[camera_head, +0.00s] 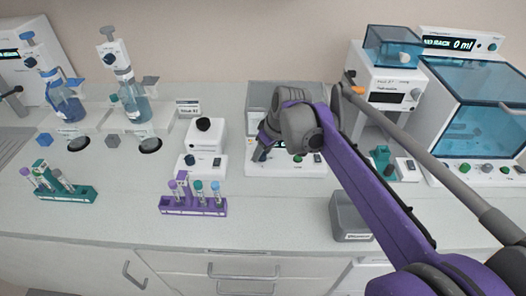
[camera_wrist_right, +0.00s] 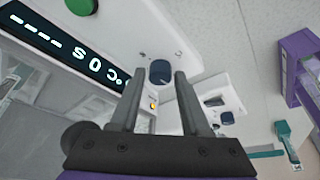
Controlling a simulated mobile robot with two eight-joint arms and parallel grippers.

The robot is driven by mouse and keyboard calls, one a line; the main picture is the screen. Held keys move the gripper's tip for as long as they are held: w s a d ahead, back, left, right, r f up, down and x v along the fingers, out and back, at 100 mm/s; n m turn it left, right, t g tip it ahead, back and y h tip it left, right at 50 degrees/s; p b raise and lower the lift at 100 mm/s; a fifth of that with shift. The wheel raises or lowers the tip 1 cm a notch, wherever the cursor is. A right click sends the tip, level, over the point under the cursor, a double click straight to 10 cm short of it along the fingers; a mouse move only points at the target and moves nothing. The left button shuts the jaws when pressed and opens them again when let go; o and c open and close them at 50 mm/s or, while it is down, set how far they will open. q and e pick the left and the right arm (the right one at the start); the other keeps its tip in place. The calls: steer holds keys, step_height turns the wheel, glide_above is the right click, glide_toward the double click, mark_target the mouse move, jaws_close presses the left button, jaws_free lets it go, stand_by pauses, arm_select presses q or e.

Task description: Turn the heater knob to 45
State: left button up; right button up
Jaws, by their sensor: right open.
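The heater (camera_head: 250,168) is a white unit with a grey see-through cover, at mid-bench in the head view. In the right wrist view its dark display (camera_wrist_right: 65,45) shows dashes and lit digits, tilted and hard to read. The dark blue heater knob (camera_wrist_right: 160,72) sits on its white front panel. My right gripper (camera_wrist_right: 158,77) is open, with its fingertips on either side of the knob; whether they touch it I cannot tell. In the head view my right gripper (camera_head: 260,152) hides the knob and part of the display. My left gripper is not in view.
A purple tube rack (camera_head: 190,207) stands in front, left of the heater. A small white device with a black top (camera_head: 203,145) is close on the heater's left. A grey bin (camera_head: 350,216) lies under my right arm.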

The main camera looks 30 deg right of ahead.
jaws_close()
